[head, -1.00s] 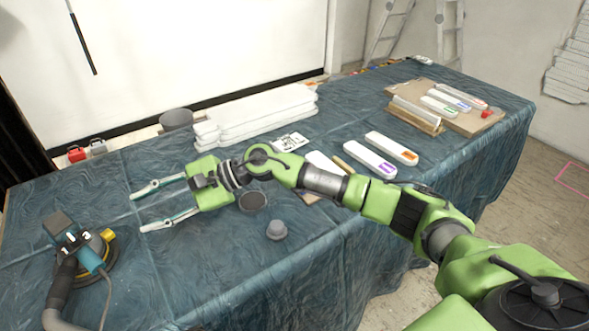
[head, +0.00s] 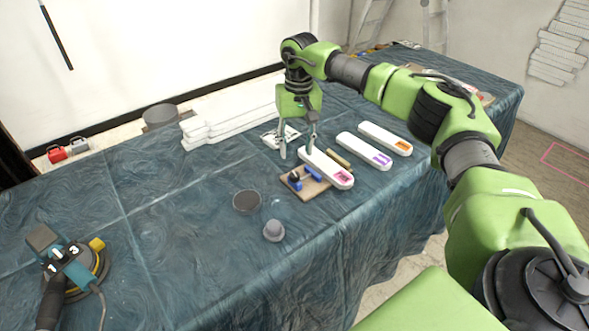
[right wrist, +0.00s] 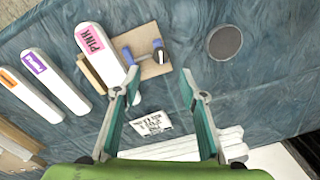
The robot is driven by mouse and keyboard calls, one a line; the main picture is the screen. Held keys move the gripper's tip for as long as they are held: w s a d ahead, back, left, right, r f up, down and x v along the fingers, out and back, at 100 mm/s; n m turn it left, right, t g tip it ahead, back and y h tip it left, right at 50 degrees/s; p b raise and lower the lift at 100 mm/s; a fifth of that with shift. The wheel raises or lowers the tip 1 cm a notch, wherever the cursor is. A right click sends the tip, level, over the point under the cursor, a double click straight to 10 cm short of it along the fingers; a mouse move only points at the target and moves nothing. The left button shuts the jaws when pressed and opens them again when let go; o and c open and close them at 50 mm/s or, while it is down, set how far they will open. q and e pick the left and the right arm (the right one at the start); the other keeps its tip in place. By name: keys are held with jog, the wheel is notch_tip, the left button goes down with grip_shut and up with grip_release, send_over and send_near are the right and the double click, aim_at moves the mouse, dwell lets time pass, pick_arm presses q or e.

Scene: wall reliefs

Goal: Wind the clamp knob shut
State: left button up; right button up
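A small blue clamp (head: 311,172) with a dark, blue-sided knob (head: 295,181) sits on a square wooden board (head: 318,188) on the covered table. In the right wrist view the knob (right wrist: 158,56) is at the board's right side, and the clamp's blue bar (right wrist: 127,57) is to its left. My right gripper (head: 298,150) points down, open and empty, near the board's far side. In the right wrist view its fingers (right wrist: 160,74) are wide apart, with the knob ahead of and between the tips, not touched. My left gripper is not in view.
Purple (head: 363,151) and orange (head: 385,138) labelled bars lie to the right. A dark disc (head: 247,201), grey knob-like piece (head: 274,231) and sander (head: 75,270) are nearer left.

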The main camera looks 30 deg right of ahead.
aim_at(295, 174)
notch_tip(295, 174, down, 9)
jog(key=shift+a+p, duration=0.15)
jog(key=shift+p, duration=0.45)
grip_shut()
